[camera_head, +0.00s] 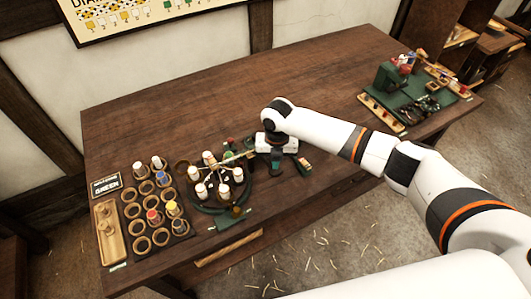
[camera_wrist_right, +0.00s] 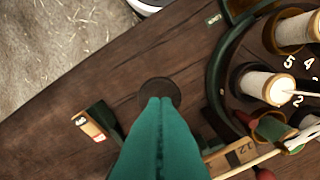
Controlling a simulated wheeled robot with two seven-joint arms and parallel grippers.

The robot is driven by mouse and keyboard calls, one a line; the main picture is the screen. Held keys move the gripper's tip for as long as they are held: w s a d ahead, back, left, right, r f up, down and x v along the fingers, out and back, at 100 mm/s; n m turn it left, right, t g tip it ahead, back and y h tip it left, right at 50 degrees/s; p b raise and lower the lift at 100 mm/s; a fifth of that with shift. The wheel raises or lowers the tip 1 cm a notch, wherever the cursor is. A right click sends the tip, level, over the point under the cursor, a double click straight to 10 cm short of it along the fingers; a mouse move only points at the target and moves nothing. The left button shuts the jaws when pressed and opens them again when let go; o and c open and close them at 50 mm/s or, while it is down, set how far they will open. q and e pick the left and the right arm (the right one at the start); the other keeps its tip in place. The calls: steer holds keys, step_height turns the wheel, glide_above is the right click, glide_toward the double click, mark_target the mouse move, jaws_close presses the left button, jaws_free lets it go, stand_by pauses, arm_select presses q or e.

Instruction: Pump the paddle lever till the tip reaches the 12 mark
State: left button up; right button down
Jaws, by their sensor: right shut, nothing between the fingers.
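My right gripper (camera_head: 275,172) is over the table just right of the ring of spools, its teal fingers pointing down, shut and empty. In the right wrist view its closed fingertips (camera_wrist_right: 160,101) overlap a dark round disc (camera_wrist_right: 158,90), which may be the lever's paddle; I cannot tell whether they touch. A wooden plate marked 12 (camera_wrist_right: 238,153) lies right of the fingers, partly hidden by them. A pale thin rod (camera_wrist_right: 262,158) crosses beside it. Where the tip stands against the mark is unclear. My left gripper is not in view.
The green ring stand (camera_head: 199,206) holds several white spools. A rack of cups (camera_head: 131,211) and a wooden tray (camera_head: 108,236) stand at the left. A small labelled block (camera_wrist_right: 90,126) lies near the gripper. A green board (camera_head: 405,112) with tools is far right. The table's back middle is clear.

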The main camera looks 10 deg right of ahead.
mark_target(276, 171)
steer(key=shift+f, duration=0.1)
stand_by(0.4)
steer(key=shift+s+f+b, duration=0.15)
steer(key=shift+f+b, duration=1.65)
steer(key=shift+f, duration=1.2)
step_height(276, 171, up, 6)
steer(key=p, duration=0.5)
steer(key=shift+r, duration=0.15)
steer(key=shift+w, duration=0.2)
steer(key=shift+s, duration=0.1)
stand_by(0.4)
